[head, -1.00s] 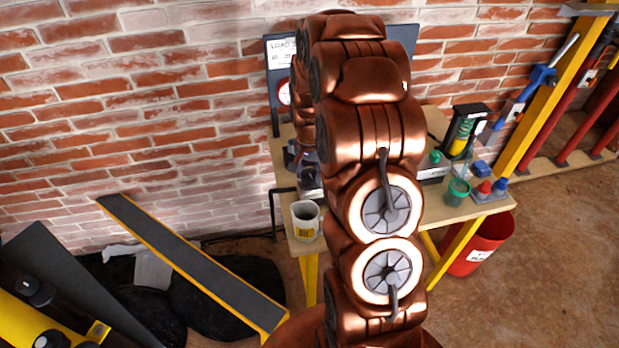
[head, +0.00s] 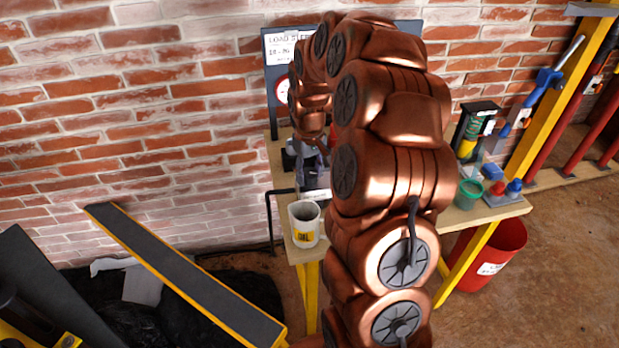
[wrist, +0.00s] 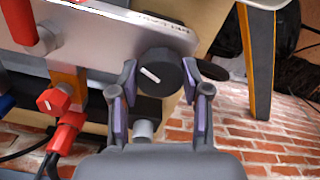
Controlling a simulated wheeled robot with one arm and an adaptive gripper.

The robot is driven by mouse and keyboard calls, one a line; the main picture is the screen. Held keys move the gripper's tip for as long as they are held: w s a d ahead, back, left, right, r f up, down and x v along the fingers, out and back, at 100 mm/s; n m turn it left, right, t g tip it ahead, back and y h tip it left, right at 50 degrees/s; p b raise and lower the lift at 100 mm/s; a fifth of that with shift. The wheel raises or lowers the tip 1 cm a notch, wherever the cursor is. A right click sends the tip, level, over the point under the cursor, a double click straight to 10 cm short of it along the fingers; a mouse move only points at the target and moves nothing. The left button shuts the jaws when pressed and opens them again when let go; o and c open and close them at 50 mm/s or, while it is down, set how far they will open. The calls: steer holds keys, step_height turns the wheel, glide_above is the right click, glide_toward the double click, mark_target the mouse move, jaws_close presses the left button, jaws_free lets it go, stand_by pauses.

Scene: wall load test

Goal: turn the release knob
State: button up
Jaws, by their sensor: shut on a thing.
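The release knob (wrist: 163,66) is a round black knob with a white mark, on the edge of a pale metal panel (wrist: 110,30) in the wrist view. My gripper (wrist: 159,74) has one finger on either side of the knob and is shut on it. The lettering on the panel is too small to read. In the head view my gripper (head: 312,168) is small, at the left part of the workbench (head: 278,165), and the knob is hidden there.
A white cup (head: 304,224) stands at the bench's front left corner. A green tub (head: 468,194) and small red and blue items are at the right. A red bucket (head: 505,250) is on the floor. Red fittings (wrist: 60,115) with cables sit left of the knob.

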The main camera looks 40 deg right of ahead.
mark_target(309, 173)
steer(key=n+b, duration=0.1)
steer(key=n, duration=0.4)
stand_by(0.6)
steer(key=o, duration=1.1)
steer(key=shift+o, duration=0.2)
step_height(309, 173, up, 12)
stand_by(0.3)
